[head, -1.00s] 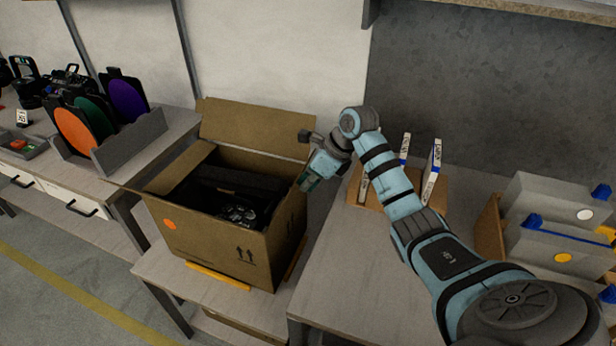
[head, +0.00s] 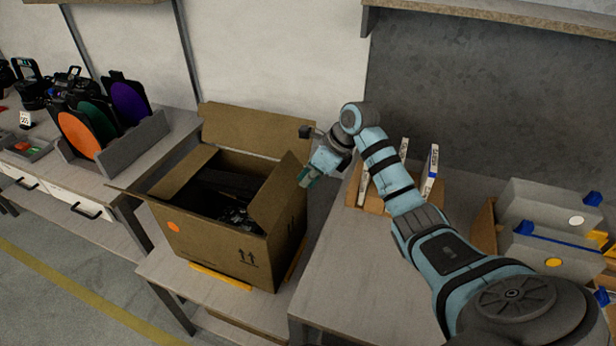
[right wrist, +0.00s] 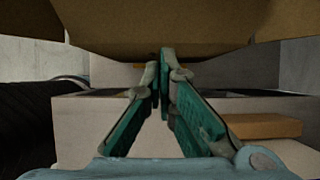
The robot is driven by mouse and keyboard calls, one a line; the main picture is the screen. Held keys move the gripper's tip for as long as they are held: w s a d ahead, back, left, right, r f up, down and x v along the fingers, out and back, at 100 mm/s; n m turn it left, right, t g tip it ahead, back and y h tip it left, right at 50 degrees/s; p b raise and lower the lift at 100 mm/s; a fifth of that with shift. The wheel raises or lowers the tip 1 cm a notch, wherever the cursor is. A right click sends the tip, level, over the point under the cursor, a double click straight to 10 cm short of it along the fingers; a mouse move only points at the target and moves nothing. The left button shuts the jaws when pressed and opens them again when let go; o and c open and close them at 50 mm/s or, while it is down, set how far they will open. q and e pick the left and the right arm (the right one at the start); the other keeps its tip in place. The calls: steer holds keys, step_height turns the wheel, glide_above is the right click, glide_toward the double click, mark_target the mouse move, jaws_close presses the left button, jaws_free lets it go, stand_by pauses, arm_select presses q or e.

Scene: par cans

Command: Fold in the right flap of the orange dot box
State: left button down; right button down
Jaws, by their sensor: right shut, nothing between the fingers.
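The orange dot box (head: 200,240) is an open brown carton with an orange dot on its front wall. Its right flap (head: 276,192) stands up from the right wall and leans inward over part of the opening. The back flap (head: 240,130) stands up. Dark contents (head: 228,190) show inside, partly hidden by the right flap. My right gripper (head: 306,177) is shut and empty just outside the right flap. In the right wrist view the fingertips (right wrist: 163,62) are together, close to brown cardboard (right wrist: 155,25); contact is unclear. My left gripper is not in view.
The box stands on a low bench (head: 165,270) with a yellow strip (head: 220,277) under it. At left, a rack (head: 130,145) holds coloured discs. At right, a table (head: 345,270) carries a cardboard holder with white items and grey bins (head: 550,205). The table's near left part is clear.

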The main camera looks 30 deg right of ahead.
step_height(320, 180, up, 9)
steer(key=p, duration=0.7)
steer(key=shift+w+f, duration=0.1)
steer(key=shift+f, duration=0.05)
